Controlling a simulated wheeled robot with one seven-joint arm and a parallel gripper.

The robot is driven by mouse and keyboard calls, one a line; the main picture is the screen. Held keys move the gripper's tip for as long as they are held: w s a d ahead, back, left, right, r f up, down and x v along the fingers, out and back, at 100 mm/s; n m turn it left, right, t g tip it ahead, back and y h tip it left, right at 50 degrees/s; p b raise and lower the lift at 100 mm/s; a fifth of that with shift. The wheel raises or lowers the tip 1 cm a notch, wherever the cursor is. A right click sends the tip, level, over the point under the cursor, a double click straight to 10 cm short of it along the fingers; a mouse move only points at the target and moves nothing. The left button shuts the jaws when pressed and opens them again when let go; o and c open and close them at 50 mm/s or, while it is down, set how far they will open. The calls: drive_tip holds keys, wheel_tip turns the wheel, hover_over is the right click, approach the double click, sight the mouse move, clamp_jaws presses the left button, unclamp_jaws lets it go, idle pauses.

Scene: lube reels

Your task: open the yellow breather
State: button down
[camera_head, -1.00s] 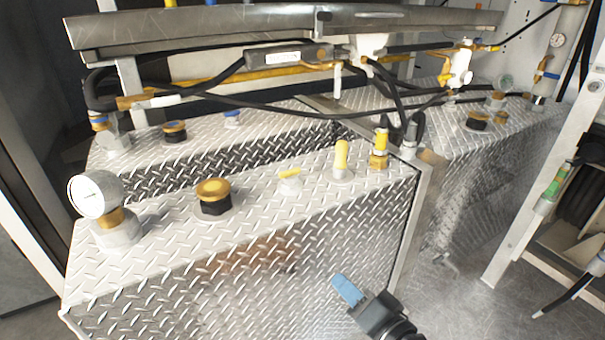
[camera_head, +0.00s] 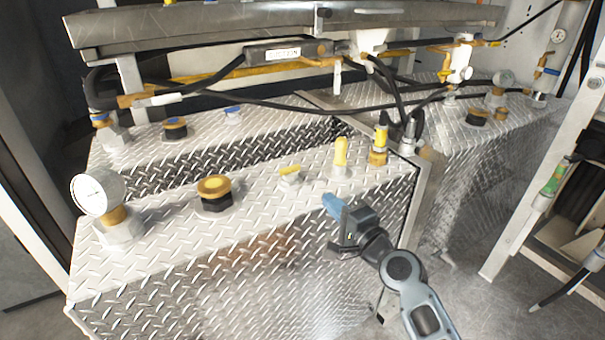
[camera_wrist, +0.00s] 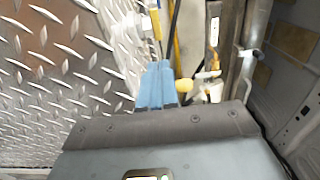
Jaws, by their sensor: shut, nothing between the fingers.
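On the near diamond-plate tank (camera_head: 150,265), a round yellow cap on a black base (camera_head: 214,190) sits left of centre. I cannot tell for certain which one is the breather. My gripper (camera_head: 331,203) is shut and empty, its blue fingers over the tank's front edge, just below the upright yellow cylinder and apart from it in the picture. In the wrist view the blue fingers (camera_wrist: 157,82) are together, with a yellow knob (camera_wrist: 184,85) right of them.
A dial gauge (camera_head: 98,192) stands at the tank's left end. A second tank with similar fittings (camera_head: 175,128) is behind, under a metal beam (camera_head: 270,28) and black hoses (camera_head: 385,88). A pale frame post (camera_head: 525,215) is at right. Open floor lies at lower right.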

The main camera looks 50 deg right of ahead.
sight(296, 169)
drive_tip(key=p+x, duration=0.2)
drive_tip(key=x, duration=1.1)
drive_tip(key=shift+w, duration=0.2)
drive_tip(key=shift+d+f+b, duration=0.1)
drive_tip(key=shift+f+b, duration=0.1)
drive_tip(key=shift+b, duration=0.45)
